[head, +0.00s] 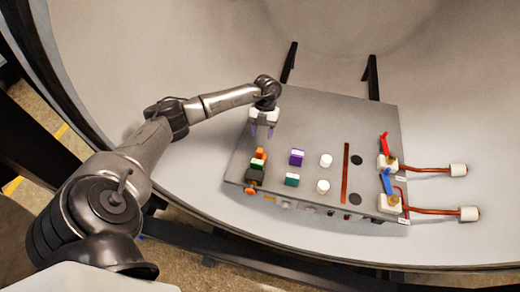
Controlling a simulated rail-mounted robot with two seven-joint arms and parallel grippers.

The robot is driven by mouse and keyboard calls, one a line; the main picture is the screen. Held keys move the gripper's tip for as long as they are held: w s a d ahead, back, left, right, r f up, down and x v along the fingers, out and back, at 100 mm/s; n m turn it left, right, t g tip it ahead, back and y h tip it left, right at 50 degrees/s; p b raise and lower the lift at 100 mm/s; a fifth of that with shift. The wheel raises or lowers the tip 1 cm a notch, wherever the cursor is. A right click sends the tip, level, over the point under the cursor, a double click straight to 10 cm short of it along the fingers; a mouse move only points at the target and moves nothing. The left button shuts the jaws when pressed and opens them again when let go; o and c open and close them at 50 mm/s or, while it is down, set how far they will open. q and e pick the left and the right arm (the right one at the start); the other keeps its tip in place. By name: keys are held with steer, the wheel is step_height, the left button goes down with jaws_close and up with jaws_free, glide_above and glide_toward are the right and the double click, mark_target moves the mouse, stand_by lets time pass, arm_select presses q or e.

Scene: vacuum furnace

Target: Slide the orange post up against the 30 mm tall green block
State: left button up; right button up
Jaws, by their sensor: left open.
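An orange piece (260,153) stands near the left edge of the grey plate (310,120), and a second orange piece (250,190) shows at the near left edge. I cannot tell which is the post. Between them are a dark green block (257,163) and a dark grey block (255,174). A teal-green block (292,180) stands further right. I cannot tell either green block's height. My left gripper (262,132) is open and empty, with purple fingertips, just behind the upper orange piece and apart from it. My right gripper is not in view.
A purple block (296,157) and two white cylinders (326,160) (322,187) stand mid-plate. A rust-coloured strip (346,173) and dark discs lie right of them. Red (384,144) and blue (387,181) valve handles with copper pipes line the right edge. The plate's back is clear.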

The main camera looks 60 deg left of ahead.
mark_target(260, 150)
arm_select(q)
steer(key=x, duration=0.8)
steer(key=shift+f+p, duration=0.1)
steer(key=shift+p, duration=0.2)
jaws_close()
